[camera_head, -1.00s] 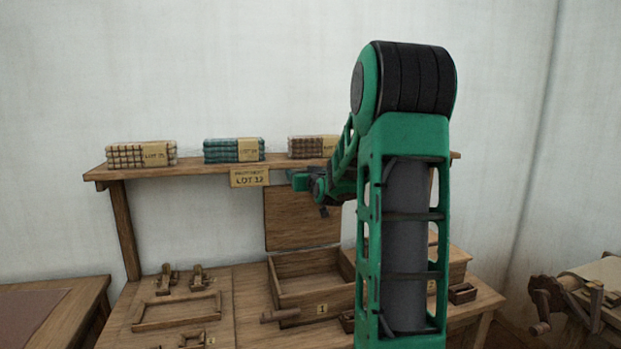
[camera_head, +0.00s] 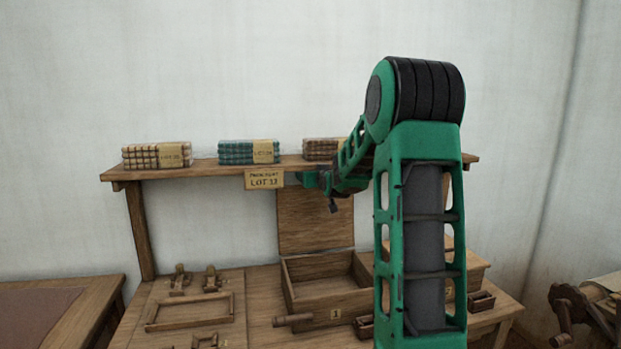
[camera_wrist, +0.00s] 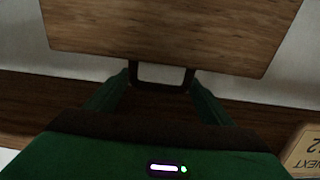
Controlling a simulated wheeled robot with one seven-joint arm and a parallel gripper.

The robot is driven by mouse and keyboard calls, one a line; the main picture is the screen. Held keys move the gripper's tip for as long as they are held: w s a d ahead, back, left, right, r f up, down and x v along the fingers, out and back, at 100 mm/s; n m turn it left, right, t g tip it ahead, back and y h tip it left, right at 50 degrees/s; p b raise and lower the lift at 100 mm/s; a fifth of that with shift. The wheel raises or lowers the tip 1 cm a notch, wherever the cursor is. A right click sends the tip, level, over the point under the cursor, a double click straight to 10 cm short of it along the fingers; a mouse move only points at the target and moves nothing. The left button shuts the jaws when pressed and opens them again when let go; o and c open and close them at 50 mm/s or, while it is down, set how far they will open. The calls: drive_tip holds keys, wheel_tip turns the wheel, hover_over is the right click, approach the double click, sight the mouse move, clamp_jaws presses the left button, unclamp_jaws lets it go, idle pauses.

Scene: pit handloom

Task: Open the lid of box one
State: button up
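Box one (camera_head: 318,317) is a wooden box on the bench with a "1" label on its front. Its lid (camera_head: 315,225) stands upright at the back, and the inside shows open. My gripper (camera_head: 312,180) is at the lid's top edge, just under the shelf. In the wrist view the lid (camera_wrist: 170,35) fills the top, with a dark loop handle (camera_wrist: 162,86) on its edge. My gripper (camera_wrist: 160,85) has its fingers apart, one at each end of the handle. Whether they touch it I cannot tell.
A shelf (camera_head: 210,170) with several labelled bundles runs behind the bench, with a lot sign (camera_head: 264,179) beside my gripper. A wooden frame (camera_head: 190,312) and small tools lie left of the box.

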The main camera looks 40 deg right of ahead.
drive_tip(key=v, duration=1)
drive_tip(key=shift+s+a, duration=0.2)
drive_tip(key=shift+s, duration=0.1)
drive_tip(key=s+a+f+g+y, duration=0.2)
drive_tip(key=s+a+f+g, duration=0.2)
drive_tip(key=s+a+f, duration=0.3)
drive_tip(key=s+a+f+g+y, duration=0.2)
drive_tip(key=s+a+f+g, duration=0.3)
drive_tip(key=s, duration=0.4)
drive_tip(key=s+a+f+g+y, duration=0.1)
drive_tip(key=s+a+f+g, duration=0.1)
drive_tip(key=s, duration=0.5)
drive_tip(key=s+a+f+g+y, duration=0.1)
drive_tip(key=s+a+f+g, duration=0.1)
drive_tip(key=s+a, duration=0.3)
drive_tip(key=s+a+f+m+g+y, duration=0.1)
drive_tip(key=s+a, duration=0.3)
drive_tip(key=s, duration=0.6)
drive_tip(key=shift+f+g+y, duration=0.3)
drive_tip(key=shift+f+g, duration=0.1)
drive_tip(key=shift+f, duration=0.4)
